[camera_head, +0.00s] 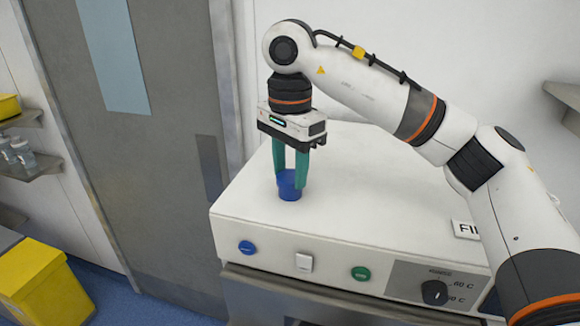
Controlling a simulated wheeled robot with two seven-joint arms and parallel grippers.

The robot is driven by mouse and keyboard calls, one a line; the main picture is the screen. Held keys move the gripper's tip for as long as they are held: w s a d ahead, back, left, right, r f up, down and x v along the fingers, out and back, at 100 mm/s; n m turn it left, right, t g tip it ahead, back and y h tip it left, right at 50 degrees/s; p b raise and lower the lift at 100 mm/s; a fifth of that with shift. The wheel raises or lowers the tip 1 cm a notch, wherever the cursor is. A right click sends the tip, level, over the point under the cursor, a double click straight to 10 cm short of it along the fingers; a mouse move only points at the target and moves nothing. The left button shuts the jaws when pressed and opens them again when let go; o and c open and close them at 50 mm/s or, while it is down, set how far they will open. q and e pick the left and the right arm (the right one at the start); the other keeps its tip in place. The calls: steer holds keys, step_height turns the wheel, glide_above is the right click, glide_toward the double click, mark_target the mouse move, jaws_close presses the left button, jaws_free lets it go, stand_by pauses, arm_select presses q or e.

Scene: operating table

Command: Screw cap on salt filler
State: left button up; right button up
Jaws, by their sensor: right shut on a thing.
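My right gripper (290,174) points straight down with its two green fingers shut on a blue cap (290,188). The blue cap is at the top surface of the white machine (345,190), near its left front part. I cannot tell whether the cap is seated on a salt filler opening, as anything beneath it is hidden. My left gripper is not in view.
The machine's front panel has a blue button (247,247), a white switch (304,262), a green button (360,273) and a black knob (434,292). A yellow bin (35,275) stands at the lower left. A grey door (150,130) is behind.

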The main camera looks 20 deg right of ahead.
steer(key=shift+m, duration=1.8)
steer(key=shift+m+b, duration=0.35)
steer(key=shift+m, duration=1.35)
steer(key=m, duration=0.3)
